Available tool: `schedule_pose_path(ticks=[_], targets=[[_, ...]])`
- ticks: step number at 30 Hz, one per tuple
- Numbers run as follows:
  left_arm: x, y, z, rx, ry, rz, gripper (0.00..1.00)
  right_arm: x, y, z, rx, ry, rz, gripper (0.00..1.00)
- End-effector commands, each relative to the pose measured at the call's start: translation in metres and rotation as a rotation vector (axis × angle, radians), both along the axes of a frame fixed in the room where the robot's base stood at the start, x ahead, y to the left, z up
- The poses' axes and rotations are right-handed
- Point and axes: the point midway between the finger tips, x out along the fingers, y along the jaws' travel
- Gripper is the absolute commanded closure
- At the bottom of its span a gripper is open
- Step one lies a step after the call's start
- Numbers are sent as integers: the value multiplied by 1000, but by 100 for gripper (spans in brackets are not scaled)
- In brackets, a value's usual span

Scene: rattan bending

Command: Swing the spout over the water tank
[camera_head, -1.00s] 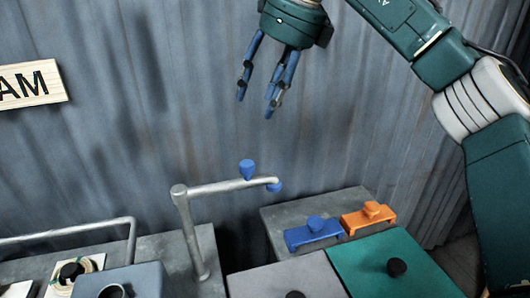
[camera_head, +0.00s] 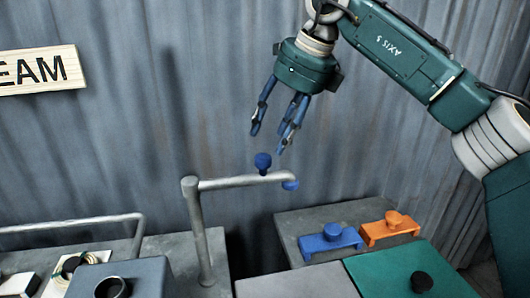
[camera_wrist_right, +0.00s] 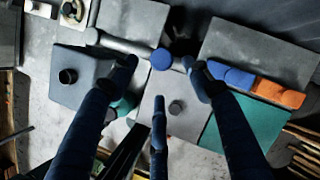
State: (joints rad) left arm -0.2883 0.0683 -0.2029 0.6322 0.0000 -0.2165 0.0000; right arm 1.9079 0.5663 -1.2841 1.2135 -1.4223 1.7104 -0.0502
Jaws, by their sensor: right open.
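The spout (camera_head: 240,183) is a grey pipe on an upright post, with its arm reaching right and a blue tip at its end. A blue knob (camera_head: 263,161) stands on top of the arm; it also shows in the right wrist view (camera_wrist_right: 162,60). My right gripper (camera_head: 270,143) is open and empty, just above the knob and apart from it. In the wrist view its fingers (camera_wrist_right: 160,85) spread around the knob's place in the picture. I cannot tell which box is the water tank. My left gripper is not in view.
A blue clamp-like block (camera_head: 330,242) and an orange one (camera_head: 389,230) sit on a grey box at right. A green lid (camera_head: 400,268) and a grey lid (camera_head: 300,284) lie in front. A corrugated metal wall (camera_head: 120,130) stands behind, with a sign (camera_head: 40,70).

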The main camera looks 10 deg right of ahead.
Motion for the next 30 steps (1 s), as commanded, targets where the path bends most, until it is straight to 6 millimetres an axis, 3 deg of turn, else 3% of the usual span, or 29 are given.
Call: schedule_pose_path(ticks=[6, 10, 22, 23, 30], targets=[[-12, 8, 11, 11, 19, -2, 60, 10, 11, -37, -1, 3, 1, 51], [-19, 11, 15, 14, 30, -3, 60, 15, 15, -51, -1, 4, 0, 51], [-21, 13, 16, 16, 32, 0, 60, 18, 18, -61, 0, 0, 0, 51], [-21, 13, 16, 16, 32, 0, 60, 18, 18, -61, 0, 0, 0, 53], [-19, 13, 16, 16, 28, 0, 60, 18, 18, -60, 1, -3, 0, 100]])
